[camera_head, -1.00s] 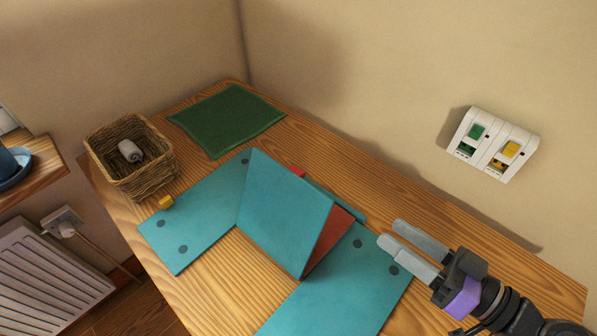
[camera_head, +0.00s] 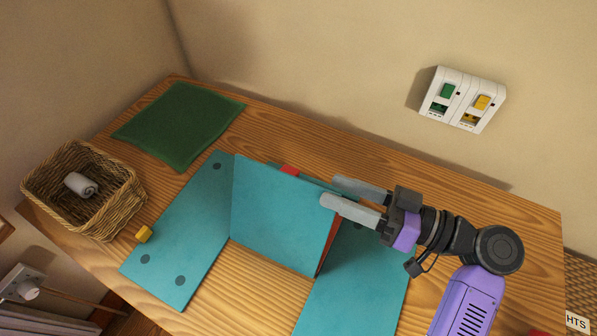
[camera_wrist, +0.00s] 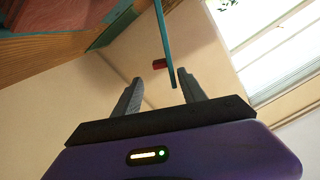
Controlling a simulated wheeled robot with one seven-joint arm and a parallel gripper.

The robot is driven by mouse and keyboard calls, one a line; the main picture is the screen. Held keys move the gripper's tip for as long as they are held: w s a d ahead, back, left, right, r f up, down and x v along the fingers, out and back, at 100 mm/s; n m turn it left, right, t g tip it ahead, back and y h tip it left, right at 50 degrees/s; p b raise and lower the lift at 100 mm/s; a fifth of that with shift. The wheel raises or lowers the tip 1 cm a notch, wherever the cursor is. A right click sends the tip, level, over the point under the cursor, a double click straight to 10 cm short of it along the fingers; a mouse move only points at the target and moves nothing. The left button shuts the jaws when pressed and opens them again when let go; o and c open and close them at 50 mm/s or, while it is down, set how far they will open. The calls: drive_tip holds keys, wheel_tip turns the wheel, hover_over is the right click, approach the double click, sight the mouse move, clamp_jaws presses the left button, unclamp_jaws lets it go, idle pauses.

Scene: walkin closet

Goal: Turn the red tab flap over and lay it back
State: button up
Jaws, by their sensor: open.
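A teal flap (camera_head: 280,215) stands raised and tilted on a teal folder (camera_head: 185,235) on the wooden desk. Its underside is partly red (camera_head: 328,248). The red tab (camera_head: 290,170) shows at the flap's upper edge; it also shows in the wrist view (camera_wrist: 160,64). My gripper (camera_head: 328,190) is open at the flap's upper right corner, one finger on either side of it. In the wrist view the flap (camera_wrist: 163,40) is edge-on between the spread fingers (camera_wrist: 161,78), with gaps visible on both sides. Much of the flap's far face is hidden.
A wicker basket (camera_head: 115,178) holding a grey roll (camera_head: 80,185) stands at the left. A green mat (camera_head: 180,125) lies at the back. A white switch panel (camera_head: 462,98) is on the wall.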

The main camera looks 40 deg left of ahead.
sight(297, 175)
drive_tip(key=shift+p+x, duration=0.7)
drive_tip(key=shift+x, duration=2.8)
clamp_jaws()
